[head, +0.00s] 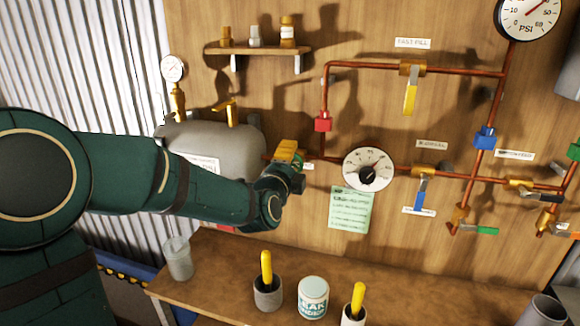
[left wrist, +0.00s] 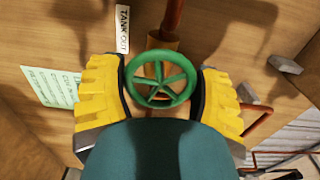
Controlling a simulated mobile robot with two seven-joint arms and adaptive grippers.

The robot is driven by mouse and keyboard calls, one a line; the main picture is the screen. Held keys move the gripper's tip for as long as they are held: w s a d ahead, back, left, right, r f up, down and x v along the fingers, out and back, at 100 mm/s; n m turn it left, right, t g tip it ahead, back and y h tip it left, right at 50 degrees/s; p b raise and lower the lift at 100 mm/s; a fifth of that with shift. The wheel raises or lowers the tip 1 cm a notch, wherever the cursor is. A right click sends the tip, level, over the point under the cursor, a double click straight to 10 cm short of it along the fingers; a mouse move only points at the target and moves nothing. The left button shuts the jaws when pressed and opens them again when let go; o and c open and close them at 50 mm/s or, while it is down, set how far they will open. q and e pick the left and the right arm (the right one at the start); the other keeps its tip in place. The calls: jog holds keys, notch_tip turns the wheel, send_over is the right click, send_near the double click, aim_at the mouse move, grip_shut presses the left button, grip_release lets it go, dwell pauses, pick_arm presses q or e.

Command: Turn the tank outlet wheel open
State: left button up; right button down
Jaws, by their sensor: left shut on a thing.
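The tank outlet wheel (left wrist: 161,80) is a green, spoked handwheel on a brass valve body (left wrist: 161,44) in the left wrist view. A label reading "TANK OUT" (left wrist: 122,28) is beside it. My left gripper (head: 289,157), with yellow fingers, is at the pipe just right of the grey tank (head: 240,137). In the left wrist view its fingers stand on both sides of the wheel and are shut on its rim. In the head view the gripper hides the wheel. My right gripper is not in view.
Copper pipes with lever valves, such as a yellow lever (head: 410,96), run further right. Below, a wooden bench (head: 215,258) holds a jar (head: 178,258), a can (head: 313,297) and yellow-handled tools.

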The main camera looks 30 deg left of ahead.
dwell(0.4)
pick_arm(q)
jog(key=o, duration=1.2)
jog(key=shift+s, duration=0.15)
jog(key=v, duration=1.1)
jog(key=shift+s+d, duration=0.2)
jog(key=shift+s, duration=0.2)
